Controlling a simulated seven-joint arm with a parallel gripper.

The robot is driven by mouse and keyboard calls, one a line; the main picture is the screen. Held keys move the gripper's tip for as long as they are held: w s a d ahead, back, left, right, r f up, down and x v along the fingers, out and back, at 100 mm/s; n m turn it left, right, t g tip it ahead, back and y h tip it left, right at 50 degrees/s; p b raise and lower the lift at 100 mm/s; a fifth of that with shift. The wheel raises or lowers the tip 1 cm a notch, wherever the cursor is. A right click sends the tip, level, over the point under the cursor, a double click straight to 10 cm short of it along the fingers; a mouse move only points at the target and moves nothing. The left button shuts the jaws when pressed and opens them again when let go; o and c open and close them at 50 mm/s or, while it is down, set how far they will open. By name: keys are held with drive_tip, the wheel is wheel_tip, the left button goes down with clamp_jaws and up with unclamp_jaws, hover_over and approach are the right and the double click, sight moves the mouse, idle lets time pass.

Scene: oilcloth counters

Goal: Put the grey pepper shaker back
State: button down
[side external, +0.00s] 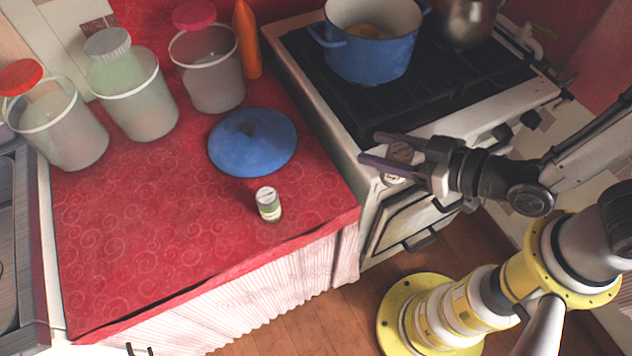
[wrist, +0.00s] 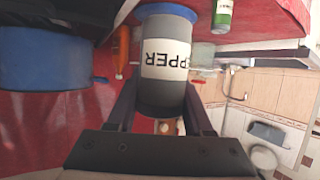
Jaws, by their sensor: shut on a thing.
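The grey pepper shaker (wrist: 160,98) is held between the two fingers of my gripper (wrist: 162,75). Its white label with dark lettering appears upside down in the wrist view. In the side view the shaker (side external: 400,152) shows between the dark fingers of my gripper (side external: 373,150), partly covered by them. The gripper is shut on it and is in the air in front of the stove, right of the red counter. A small shaker with a pale lid and green label (side external: 268,204) stands upright on the counter, apart from my gripper.
A blue lid (side external: 250,145) lies on the red counter (side external: 150,240). Lidded jars (side external: 135,105) and an orange bottle (side external: 246,45) stand behind. A blue pot (side external: 370,50) sits on the stove (side external: 440,95). The counter's front left is clear.

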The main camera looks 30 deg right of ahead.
drive_tip(key=w+a+f, duration=0.2)
drive_tip(key=w+f, duration=0.1)
drive_tip(key=w+a+f, duration=0.3)
drive_tip(key=w, duration=0.1)
drive_tip(key=w+a+f, duration=0.3)
drive_tip(key=shift+w+a+f, duration=0.2)
drive_tip(key=shift+f, duration=0.1)
drive_tip(key=shift+w+a+f, duration=0.1)
drive_tip(key=shift+w+f, duration=0.05)
drive_tip(key=shift+f, duration=1.55)
drive_tip(key=shift+f, duration=0.1)
drive_tip(key=shift+c, duration=1.5)
unclamp_jaws()
drive_tip(key=shift+f, duration=0.1)
